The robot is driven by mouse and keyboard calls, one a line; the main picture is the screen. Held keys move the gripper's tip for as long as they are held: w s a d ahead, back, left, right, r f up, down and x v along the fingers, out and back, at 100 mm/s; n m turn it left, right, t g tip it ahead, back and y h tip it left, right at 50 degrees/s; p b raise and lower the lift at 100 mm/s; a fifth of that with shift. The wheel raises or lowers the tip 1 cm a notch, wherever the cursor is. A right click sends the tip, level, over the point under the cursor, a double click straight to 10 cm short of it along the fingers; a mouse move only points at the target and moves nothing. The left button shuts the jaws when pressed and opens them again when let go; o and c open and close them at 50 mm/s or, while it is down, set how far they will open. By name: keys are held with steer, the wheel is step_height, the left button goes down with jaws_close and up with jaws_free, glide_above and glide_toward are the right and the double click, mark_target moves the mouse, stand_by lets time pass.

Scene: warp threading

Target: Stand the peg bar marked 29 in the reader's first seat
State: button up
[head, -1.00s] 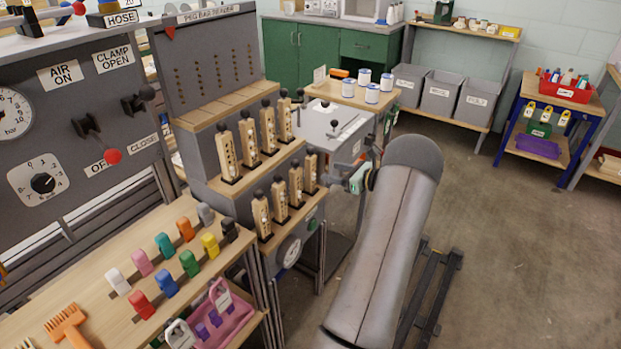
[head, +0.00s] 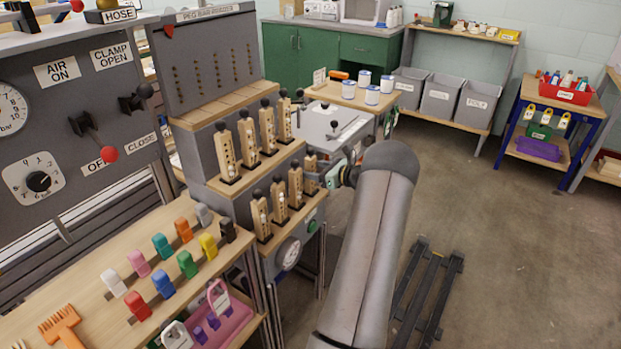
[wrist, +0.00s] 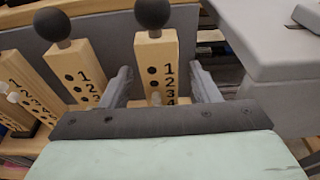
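Wooden peg bars with black ball knobs stand in two rows on the grey stepped stand, below the board labelled peg bar reader (head: 207,12). My gripper (head: 322,178) is at the right end of the lower row, by the last bar (head: 309,163). In the wrist view my gripper (wrist: 162,82) is open, with one finger on each side of this upright bar (wrist: 155,62) and visible gaps between them. Its face shows black holes beside the numbers 1, 2, 3. A mark 29 is not readable on any bar, and I cannot tell which seat is the reader's first.
A neighbouring bar (wrist: 75,68) stands close left of the gripper. A grey box-like surface (wrist: 265,45) is close on the right in the wrist view. Coloured clips (head: 162,285) stand on the wooden bench at lower left. The floor at right is mostly open.

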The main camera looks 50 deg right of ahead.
mark_target(314, 158)
steer(key=c, duration=0.9)
steer(key=shift+r+p, duration=1.15)
steer(key=shift+r, duration=0.9)
